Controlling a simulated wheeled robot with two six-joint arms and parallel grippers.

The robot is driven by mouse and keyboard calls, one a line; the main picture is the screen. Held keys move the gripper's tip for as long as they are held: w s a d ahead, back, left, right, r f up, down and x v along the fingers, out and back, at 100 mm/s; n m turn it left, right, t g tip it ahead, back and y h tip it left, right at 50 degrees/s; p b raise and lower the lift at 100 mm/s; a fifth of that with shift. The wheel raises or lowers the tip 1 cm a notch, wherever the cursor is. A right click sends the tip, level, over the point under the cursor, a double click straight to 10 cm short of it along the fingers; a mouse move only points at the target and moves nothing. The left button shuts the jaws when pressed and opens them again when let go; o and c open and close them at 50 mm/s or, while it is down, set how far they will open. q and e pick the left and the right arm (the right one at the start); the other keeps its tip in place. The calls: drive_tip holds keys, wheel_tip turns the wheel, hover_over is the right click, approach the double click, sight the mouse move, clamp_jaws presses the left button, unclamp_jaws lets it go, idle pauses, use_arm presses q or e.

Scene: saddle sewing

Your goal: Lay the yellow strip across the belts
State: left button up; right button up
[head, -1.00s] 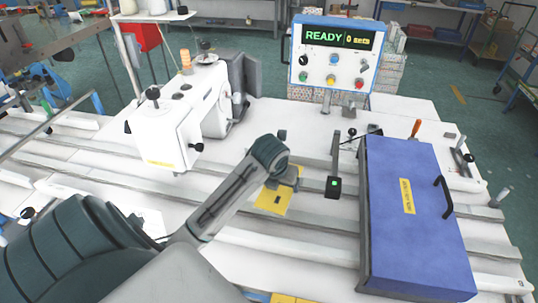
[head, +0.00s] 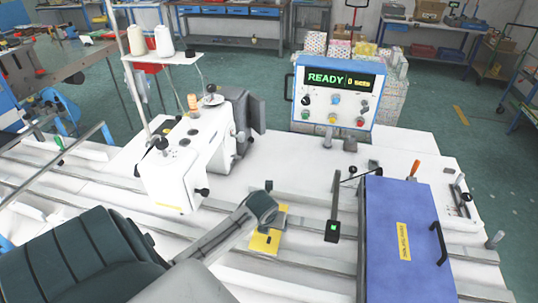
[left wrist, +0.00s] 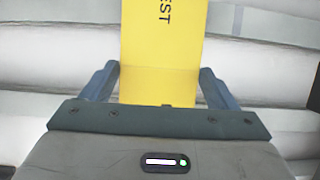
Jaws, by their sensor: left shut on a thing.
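The yellow strip (left wrist: 162,50) runs away from my left gripper (left wrist: 158,84) in the left wrist view, with printed letters on it. The gripper's two fingers sit at the strip's two long edges, and it is shut on the strip. In the head view my left gripper (head: 274,224) hides part of the strip (head: 263,242). The strip is over the white belts (left wrist: 60,78), which run crosswise to it. I cannot tell whether the strip touches them. My right gripper is not in view.
A blue cover (head: 405,240) with a black handle stands to the right. A black post with a green light (head: 332,230) is just right of the strip. A white sewing machine (head: 185,165) stands at left, and a control box (head: 338,95) reading READY at the back.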

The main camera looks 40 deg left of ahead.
use_arm(q)
wheel_tip(320, 180, down, 2)
drive_tip(key=shift+f+p, duration=0.1)
drive_tip(key=shift+p, duration=0.2)
drive_tip(key=shift+f, duration=0.15)
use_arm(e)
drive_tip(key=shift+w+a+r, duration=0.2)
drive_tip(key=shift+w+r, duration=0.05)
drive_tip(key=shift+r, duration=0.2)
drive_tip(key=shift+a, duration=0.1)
use_arm(q)
drive_tip(key=o, duration=1)
drive_tip(key=shift+f, duration=0.1)
drive_tip(key=shift+o, duration=0.2)
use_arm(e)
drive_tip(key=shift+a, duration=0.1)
